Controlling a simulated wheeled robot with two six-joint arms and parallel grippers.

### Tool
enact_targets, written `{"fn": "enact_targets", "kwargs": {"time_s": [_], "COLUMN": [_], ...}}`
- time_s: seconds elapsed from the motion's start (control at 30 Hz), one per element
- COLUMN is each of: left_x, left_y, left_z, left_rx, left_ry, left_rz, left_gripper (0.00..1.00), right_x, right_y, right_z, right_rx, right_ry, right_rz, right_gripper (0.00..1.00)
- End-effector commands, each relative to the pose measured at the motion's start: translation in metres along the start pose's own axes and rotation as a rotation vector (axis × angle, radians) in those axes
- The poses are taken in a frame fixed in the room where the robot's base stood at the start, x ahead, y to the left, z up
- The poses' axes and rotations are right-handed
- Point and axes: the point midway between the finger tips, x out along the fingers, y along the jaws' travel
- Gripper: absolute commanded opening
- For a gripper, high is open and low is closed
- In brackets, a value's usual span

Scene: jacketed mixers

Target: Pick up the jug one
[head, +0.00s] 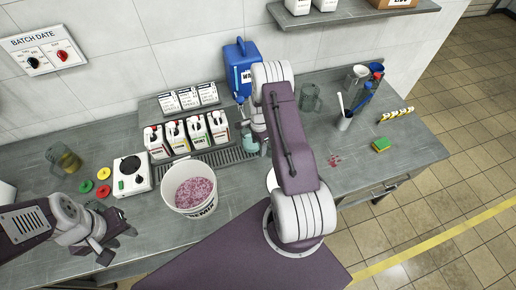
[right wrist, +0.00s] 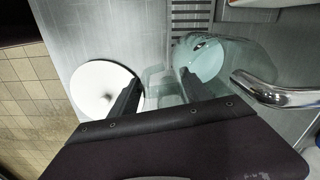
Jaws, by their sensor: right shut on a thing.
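A clear jug with pale teal contents (head: 249,143) is at the drain grating, partly hidden behind my right arm. In the right wrist view the glass jug (right wrist: 225,62) is seen from above, with its clear handle between the fingers. My right gripper (right wrist: 160,88) is shut on that handle. I cannot tell whether the jug touches the bench. My left gripper (head: 118,246) is empty and looks open, low over the front left of the bench.
A white bucket of pink granules (head: 190,186) stands left of my right arm. Behind it are several labelled bottles (head: 176,137) and a blue canister (head: 241,68).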

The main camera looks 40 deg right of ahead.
Motion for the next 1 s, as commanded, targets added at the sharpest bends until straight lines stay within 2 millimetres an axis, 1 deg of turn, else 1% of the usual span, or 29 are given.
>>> {"fn": "enact_targets", "kwargs": {"time_s": [0.03, 0.1, 0.27, 0.47, 0.6, 0.7, 0.83, 1.0], "left_x": [0.011, 0.013, 0.022, 0.037, 0.05, 0.055, 0.059, 0.06], "left_y": [0.0, 0.0, 0.0, -0.001, -0.001, -0.001, -0.001, -0.001], "left_z": [0.001, 0.001, 0.002, 0.004, 0.005, 0.006, 0.006, 0.006], "left_rx": [0.0, 0.0, 0.0, 0.0, 0.0, 0.0, 0.0, 0.0], "left_ry": [0.0, 0.0, 0.0, 0.0, 0.0, 0.0, 0.0, 0.0], "left_rz": [0.0, 0.0, 0.0, 0.0, 0.0, 0.0, 0.0, 0.0], "left_gripper": [0.36, 0.36, 0.36, 0.36, 0.36, 0.36, 0.36, 0.36], "right_x": [-0.005, -0.007, -0.006, -0.005, -0.005, -0.006, -0.007, -0.009], "right_y": [-0.002, 0.014, 0.047, 0.094, 0.133, 0.153, 0.17, 0.177], "right_z": [-0.001, 0.003, 0.009, 0.019, 0.026, 0.03, 0.034, 0.035], "right_rx": [0.0, 0.0, 0.0, 0.002, 0.003, 0.001, 0.002, 0.0], "right_ry": [0.002, -0.001, 0.0, 0.0, 0.0, 0.0, 0.001, 0.001], "right_rz": [-0.006, 0.002, 0.001, 0.0, 0.0, -0.001, -0.002, -0.001], "right_gripper": [0.0, 0.0, 0.0, 0.0, 0.0, 0.0, 0.0, 0.0]}}
